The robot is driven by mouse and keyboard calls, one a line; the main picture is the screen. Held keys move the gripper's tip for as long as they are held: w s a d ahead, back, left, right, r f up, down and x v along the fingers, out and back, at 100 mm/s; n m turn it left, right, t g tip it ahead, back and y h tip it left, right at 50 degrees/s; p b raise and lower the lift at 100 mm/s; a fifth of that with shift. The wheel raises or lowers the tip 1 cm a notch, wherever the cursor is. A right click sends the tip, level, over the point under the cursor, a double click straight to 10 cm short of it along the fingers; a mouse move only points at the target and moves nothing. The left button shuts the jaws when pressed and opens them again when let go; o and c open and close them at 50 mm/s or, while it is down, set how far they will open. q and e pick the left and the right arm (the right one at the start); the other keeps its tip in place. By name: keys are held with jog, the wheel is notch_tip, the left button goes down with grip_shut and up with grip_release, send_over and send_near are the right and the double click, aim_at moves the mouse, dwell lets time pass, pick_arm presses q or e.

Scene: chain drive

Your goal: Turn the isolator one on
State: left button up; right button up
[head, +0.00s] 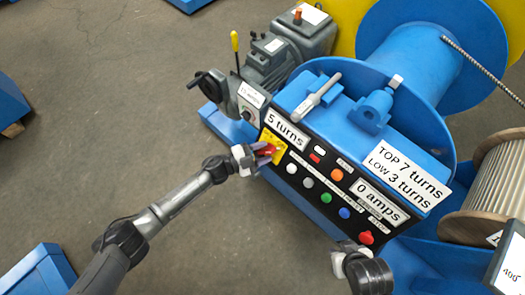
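The isolator is a red handle on a yellow plate (277,146) at the left end of the black control panel (318,205). My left gripper (264,153) is right at it, with its fingertips over or against the red handle. The fingers cover much of the handle, so its angle and whether they grip it are unclear. My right gripper (349,256) is below the panel's lower right end, apart from the isolator. Its fingers are too small and turned away to read.
The panel carries several coloured buttons, a red knob (366,238) and labels "5 turns" (286,130) and "0 amps" (382,201). A motor (287,55) and a crank handle (207,83) stand behind on the left. A cable drum (492,185) is at right.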

pick_arm(q)
jog(key=shift+s+a, duration=0.2)
jog(key=shift+a, duration=0.25)
jog(key=p+v, duration=0.2)
jog(key=v, duration=1.1)
jog(key=shift+d, duration=0.1)
